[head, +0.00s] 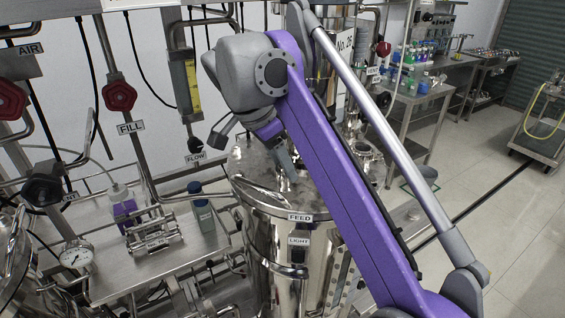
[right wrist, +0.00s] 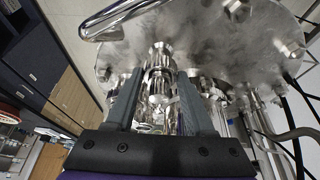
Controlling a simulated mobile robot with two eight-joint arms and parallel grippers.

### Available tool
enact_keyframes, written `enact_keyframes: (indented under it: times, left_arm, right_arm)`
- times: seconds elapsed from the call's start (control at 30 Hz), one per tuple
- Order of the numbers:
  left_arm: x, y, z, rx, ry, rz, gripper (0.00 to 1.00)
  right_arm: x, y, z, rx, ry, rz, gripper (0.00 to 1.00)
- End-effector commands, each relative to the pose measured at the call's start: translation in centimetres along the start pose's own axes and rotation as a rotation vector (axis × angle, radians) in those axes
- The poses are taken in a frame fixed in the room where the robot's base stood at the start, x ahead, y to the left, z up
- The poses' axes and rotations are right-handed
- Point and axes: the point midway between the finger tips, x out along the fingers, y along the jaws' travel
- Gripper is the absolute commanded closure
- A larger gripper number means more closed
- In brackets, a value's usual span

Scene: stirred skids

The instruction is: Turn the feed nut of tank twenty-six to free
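The steel tank (head: 275,240) stands in the middle of the head view, with a FEED label (head: 299,217) on its rim and a LIGHT label below. A "No. 26" sign (head: 345,42) shows behind my arm. My right gripper (head: 287,172) points down at the tank lid (head: 255,165). In the right wrist view, my right gripper (right wrist: 160,85) has its two grey fingers apart, one on each side of a shiny upright fitting (right wrist: 160,68). A narrow gap seems to show beside it; contact is unclear. My left gripper is out of view.
A bent steel handle (right wrist: 125,15) lies near the fitting. Left of the tank, a steel shelf (head: 105,285) holds a purple-filled bottle (head: 124,208) and a grey-green bottle (head: 202,212). Red valve knobs (head: 119,96) hang on pipes. Open floor lies at the right.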

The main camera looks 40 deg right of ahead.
Motion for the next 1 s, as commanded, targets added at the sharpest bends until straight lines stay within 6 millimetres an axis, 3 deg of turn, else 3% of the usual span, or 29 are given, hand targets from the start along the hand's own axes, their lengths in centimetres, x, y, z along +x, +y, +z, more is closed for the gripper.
enact_keyframes:
  times: [0.03, 0.2, 0.57, 1.0]
  left_arm:
    - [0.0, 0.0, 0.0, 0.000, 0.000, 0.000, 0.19]
    - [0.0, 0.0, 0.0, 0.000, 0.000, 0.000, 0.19]
    - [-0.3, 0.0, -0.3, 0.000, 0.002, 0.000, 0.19]
    - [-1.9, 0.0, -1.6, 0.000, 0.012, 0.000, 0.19]
  right_arm:
    - [0.0, 0.0, 0.0, 0.000, 0.000, 0.000, 0.72]
    - [0.0, 0.0, 0.0, 0.000, 0.000, 0.000, 1.00]
    - [-0.1, 0.1, 0.0, -0.057, 0.000, -0.024, 1.00]
    - [-0.2, 0.3, -0.2, -0.379, 0.001, -0.159, 1.00]
